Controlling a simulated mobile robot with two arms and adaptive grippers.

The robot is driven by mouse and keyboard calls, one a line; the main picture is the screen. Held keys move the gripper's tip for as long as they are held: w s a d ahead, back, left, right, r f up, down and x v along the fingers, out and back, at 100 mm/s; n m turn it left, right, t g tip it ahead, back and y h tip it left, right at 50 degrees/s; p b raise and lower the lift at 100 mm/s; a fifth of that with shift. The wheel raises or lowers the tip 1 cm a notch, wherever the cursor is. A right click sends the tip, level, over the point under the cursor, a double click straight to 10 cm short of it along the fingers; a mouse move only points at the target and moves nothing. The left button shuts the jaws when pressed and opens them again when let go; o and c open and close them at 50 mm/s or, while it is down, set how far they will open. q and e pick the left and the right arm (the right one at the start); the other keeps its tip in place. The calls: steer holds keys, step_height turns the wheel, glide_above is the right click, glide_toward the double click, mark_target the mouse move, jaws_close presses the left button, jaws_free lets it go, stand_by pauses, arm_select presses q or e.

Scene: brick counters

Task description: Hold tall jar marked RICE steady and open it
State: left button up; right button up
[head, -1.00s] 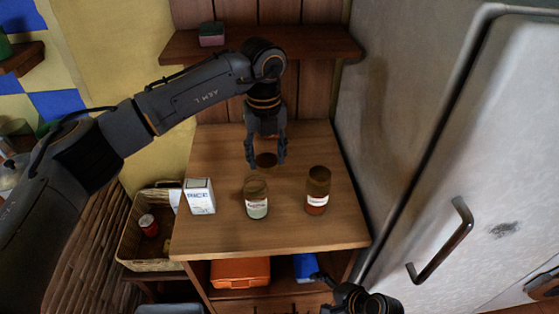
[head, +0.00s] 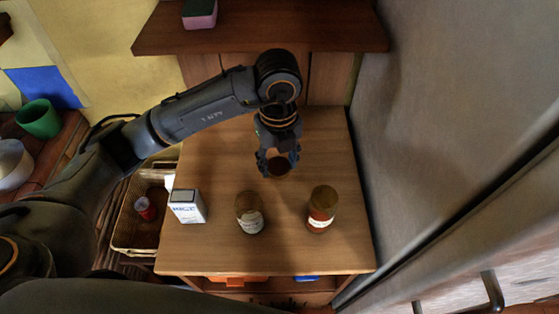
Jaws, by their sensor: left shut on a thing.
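My left gripper (head: 279,164) is over the back middle of the wooden counter (head: 225,160). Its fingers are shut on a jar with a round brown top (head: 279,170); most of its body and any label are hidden. A white box-shaped container (head: 188,206) with blue lettering that looks like RICE stands at the front left. A brown-topped glass jar (head: 249,213) with a pale label stands at the front middle, and a similar jar with reddish contents (head: 321,209) stands to its right. Their labels are too small to read. My right gripper is out of view.
A wooden shelf (head: 265,34) with a pink and dark block (head: 199,14) is above the counter's back. A grey fridge-like surface (head: 450,110) borders the right. A basket (head: 132,232) with a red-and-white can (head: 145,208) is at the left. A green cup (head: 38,119) stands far left.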

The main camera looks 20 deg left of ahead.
arm_select(q)
steer(key=p, duration=0.1)
glide_above(278, 194)
step_height(278, 194, down, 5)
steer(key=shift+f, duration=0.15)
step_height(278, 194, down, 4)
steer(key=shift+f+p, duration=0.2)
steer(key=shift+p, duration=0.3)
steer(key=shift+f, duration=0.1)
steer(key=shift+f+b, duration=0.15)
steer(key=shift+b, duration=0.15)
steer(key=o, duration=1.3)
